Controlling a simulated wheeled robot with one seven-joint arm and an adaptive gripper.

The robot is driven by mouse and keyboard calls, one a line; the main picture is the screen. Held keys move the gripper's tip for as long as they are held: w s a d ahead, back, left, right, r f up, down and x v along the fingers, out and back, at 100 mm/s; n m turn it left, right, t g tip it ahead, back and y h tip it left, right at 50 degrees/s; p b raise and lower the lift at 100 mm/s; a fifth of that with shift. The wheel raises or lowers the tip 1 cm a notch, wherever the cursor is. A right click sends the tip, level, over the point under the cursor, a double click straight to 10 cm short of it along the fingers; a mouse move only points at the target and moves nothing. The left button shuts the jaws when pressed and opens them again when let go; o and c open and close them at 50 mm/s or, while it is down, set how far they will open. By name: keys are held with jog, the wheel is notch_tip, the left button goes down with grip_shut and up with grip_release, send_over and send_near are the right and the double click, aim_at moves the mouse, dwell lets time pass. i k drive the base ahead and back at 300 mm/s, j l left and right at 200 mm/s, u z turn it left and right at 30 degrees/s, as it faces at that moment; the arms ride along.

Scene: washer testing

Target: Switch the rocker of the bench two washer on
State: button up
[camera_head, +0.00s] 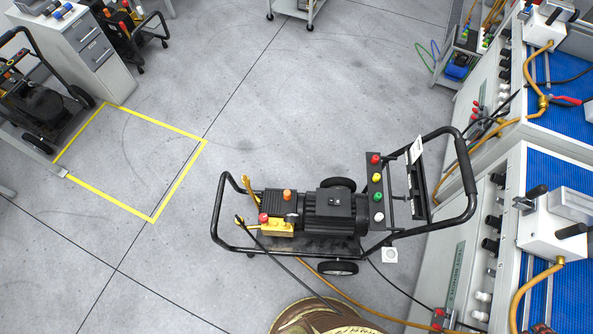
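A pressure washer (330,215) in a black tube frame stands on the grey floor right of centre, near the benches on the right. Its upright panel (377,190) carries red, yellow, green and white round controls. A white tag (417,151) hangs by its handle (463,167), and a white square plate (390,255) shows low on its side. I cannot make out a rocker or its position. The lettering on the near bench (457,265) is too small to read, so I cannot tell the bench number. My gripper is not in view.
An orange hose (345,305) and black cables run from the washer toward the near bench. Other washers (35,100) and a drawer cabinet (90,50) stand at upper left, beside a yellow floor outline (180,187). Floor left of and behind the washer is clear.

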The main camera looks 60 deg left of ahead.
aim_at(336, 201)
jog(key=u, duration=2.05)
